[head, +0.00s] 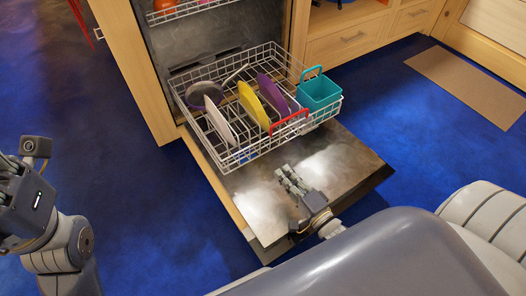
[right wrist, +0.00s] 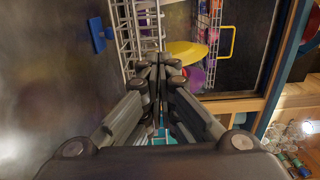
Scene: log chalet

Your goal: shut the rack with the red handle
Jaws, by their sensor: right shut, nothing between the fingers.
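The lower dishwasher rack (head: 236,160) is a white wire basket standing out over the lowered door. Its red handle (head: 289,122) is on the front rim at the right. It holds a white plate (head: 220,121), a yellow plate (head: 253,105), a purple plate (head: 273,95), a dark pan (head: 204,94) and a teal basket (head: 319,92). My right gripper (head: 288,178) is shut and empty above the door, in front of the rack and apart from the handle. Its closed fingers (right wrist: 158,75) show in the right wrist view, where I cannot make out the red handle. My left arm is at the left edge; its fingers are not clear.
The open door (head: 345,165) lies flat under the rack. An upper rack (head: 180,10) is inside the dishwasher. Wooden drawers (head: 345,40) stand to the right, and a brown mat (head: 470,82) lies on the blue floor. The floor left of the door is clear.

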